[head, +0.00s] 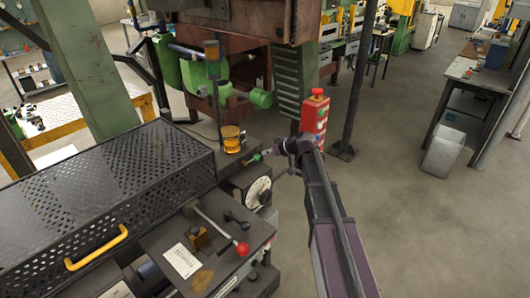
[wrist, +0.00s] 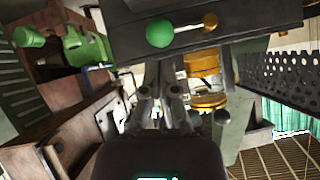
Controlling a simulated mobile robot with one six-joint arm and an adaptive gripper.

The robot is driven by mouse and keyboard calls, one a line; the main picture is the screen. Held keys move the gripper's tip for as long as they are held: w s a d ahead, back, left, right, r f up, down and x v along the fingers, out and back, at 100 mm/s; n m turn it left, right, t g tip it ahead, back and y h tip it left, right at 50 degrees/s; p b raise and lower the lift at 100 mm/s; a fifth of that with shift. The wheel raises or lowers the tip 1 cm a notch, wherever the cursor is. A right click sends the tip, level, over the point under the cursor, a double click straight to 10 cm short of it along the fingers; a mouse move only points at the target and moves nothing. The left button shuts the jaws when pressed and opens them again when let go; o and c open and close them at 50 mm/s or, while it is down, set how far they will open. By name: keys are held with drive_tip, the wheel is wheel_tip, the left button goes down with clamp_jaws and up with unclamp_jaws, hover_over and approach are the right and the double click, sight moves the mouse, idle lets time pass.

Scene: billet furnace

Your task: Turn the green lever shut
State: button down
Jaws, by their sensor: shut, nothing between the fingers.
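The green lever shows in the head view as a small green knob (head: 256,157) on the machine's far right corner, beside an amber cup. My gripper (head: 272,152) is just right of the knob in the head view. In the wrist view my gripper (wrist: 160,92) has its fingers together and empty, below the knob in the picture and apart from it. The contact is hard to judge in the head view.
Near the lever are the amber cup (head: 231,138), a white dial (head: 258,191) and a red-knobbed lever (head: 242,249). A perforated cover (head: 110,180) lies to the left.

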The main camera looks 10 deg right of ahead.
drive_tip(key=p+v, duration=0.6)
drive_tip(key=v, duration=0.6)
drive_tip(key=shift+w+d, duration=0.15)
drive_tip(key=shift+d, duration=0.1)
drive_tip(key=s+f+m+g+h+b, duration=0.2)
drive_tip(key=s+f, duration=0.4)
drive_tip(key=s, duration=0.6)
drive_tip(key=s+f+m+g+h+b, duration=0.1)
drive_tip(key=s+f+m+g+h, duration=0.4)
drive_tip(key=s, duration=0.7)
drive_tip(key=shift+s+a+f+h+b, duration=0.3)
drive_tip(key=shift+s+f+h+b, duration=0.15)
drive_tip(key=shift+h, duration=0.45)
